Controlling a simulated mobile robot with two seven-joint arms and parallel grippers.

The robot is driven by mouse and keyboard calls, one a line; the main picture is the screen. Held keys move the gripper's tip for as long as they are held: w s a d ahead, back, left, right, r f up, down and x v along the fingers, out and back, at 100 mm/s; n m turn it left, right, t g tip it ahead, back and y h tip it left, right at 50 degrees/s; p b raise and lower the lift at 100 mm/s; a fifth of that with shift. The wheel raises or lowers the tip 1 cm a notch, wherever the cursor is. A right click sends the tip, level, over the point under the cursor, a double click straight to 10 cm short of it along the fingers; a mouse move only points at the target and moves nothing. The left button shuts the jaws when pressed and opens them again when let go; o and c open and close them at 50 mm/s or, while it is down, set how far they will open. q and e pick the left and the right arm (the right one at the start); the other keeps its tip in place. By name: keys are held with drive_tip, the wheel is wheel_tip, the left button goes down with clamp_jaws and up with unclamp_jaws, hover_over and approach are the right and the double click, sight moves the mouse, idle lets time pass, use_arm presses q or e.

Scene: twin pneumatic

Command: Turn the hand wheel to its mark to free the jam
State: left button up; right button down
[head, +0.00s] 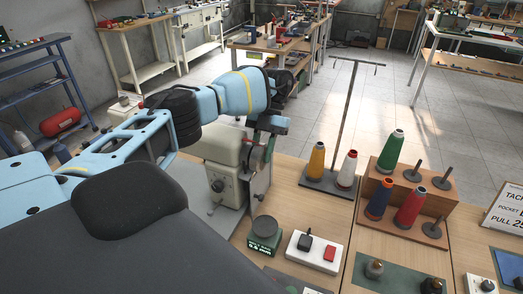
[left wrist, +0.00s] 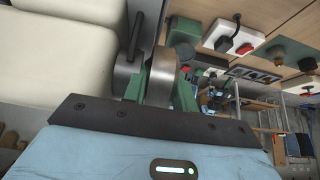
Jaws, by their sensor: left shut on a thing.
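The cream sewing machine (head: 225,150) stands on the bench under my left arm, and its pale body (left wrist: 70,70) fills the upper left of the left wrist view. The grey metal hand wheel (left wrist: 162,76) is at the machine's end, between the green fingers of my left gripper (left wrist: 158,92). The gripper is shut on the wheel. In the head view my left wrist covers most of the wheel and the fingertips. I cannot make out the wheel's mark in either view. My right gripper is not in view.
On the bench are a dark round pad on a green box (head: 264,232), a white switch box (head: 315,250) with a red button, and a wooden spool rack (head: 440,190) with coloured cones. A tall thread stand (head: 340,130) rises behind. A sign (head: 505,212) is at the right.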

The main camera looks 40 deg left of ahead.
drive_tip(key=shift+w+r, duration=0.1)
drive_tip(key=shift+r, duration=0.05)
use_arm(q)
drive_tip(key=o, duration=1)
drive_tip(key=shift+c, duration=0.2)
drive_tip(key=b+v, duration=0.2)
drive_tip(key=v, duration=0.5)
drive_tip(key=shift+w+r, duration=0.25)
drive_tip(key=shift+r, duration=0.05)
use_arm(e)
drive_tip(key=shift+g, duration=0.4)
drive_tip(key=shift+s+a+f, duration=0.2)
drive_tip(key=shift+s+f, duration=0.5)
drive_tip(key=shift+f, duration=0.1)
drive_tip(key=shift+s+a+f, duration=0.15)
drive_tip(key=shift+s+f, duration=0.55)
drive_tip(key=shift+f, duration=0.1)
use_arm(q)
drive_tip(key=shift+a, duration=0.1)
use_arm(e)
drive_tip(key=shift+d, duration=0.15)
use_arm(q)
drive_tip(key=shift+s+f, duration=0.1)
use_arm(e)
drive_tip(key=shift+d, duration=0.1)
